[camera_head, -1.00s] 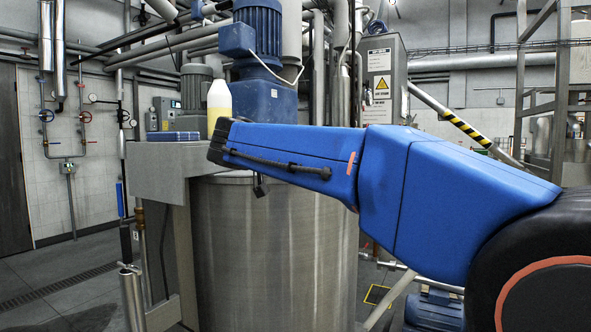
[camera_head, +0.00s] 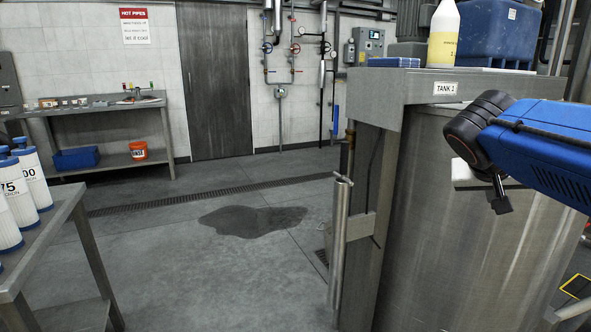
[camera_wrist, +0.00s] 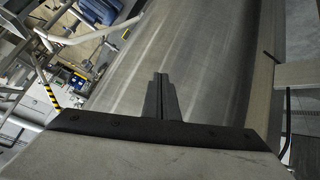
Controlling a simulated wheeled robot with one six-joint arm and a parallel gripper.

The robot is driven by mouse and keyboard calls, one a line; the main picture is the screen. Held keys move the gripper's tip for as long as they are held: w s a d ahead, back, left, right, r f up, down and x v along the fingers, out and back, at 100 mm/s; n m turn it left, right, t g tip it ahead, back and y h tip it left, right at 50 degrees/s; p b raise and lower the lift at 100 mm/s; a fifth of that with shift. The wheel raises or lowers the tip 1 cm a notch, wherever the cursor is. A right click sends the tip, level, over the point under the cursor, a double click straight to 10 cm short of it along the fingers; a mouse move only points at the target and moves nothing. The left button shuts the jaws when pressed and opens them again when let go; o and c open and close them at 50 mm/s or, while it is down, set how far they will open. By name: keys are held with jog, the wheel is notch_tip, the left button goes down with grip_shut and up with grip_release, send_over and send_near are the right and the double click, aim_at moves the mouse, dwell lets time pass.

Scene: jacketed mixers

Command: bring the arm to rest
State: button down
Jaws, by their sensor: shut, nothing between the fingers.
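My gripper (camera_wrist: 161,82) shows in the wrist view with its dark fingers together and nothing between them. Behind the fingers in that view is the curved steel wall of a tank (camera_wrist: 190,60). In the head view my blue arm reaches in from the right edge, in front of the tank (camera_head: 430,220) labelled TANK 2. The arm's end overlaps the tank wall there; I cannot tell the gap between them. The fingers are not clear in the head view.
A yellow-labelled bottle (camera_head: 443,38) and a blue box (camera_head: 394,62) stand on the tank's top ledge. A table with white filter cartridges (camera_head: 30,178) is at the left. A wet patch (camera_head: 252,221) lies on the open floor. A workbench (camera_head: 90,108) stands by the back wall.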

jog(key=s+a+f+n+y, duration=0.3)
jog(key=s+a+f, duration=0.3)
jog(key=f, duration=0.5)
jog(key=s+a+f+n+y, duration=0.3)
jog(key=s+a+f+y, duration=0.2)
jog(key=a+f, duration=0.5)
jog(key=shift+s+a+f+n, duration=0.35)
jog(key=shift+s+a+n, duration=0.1)
jog(key=shift+s, duration=0.1)
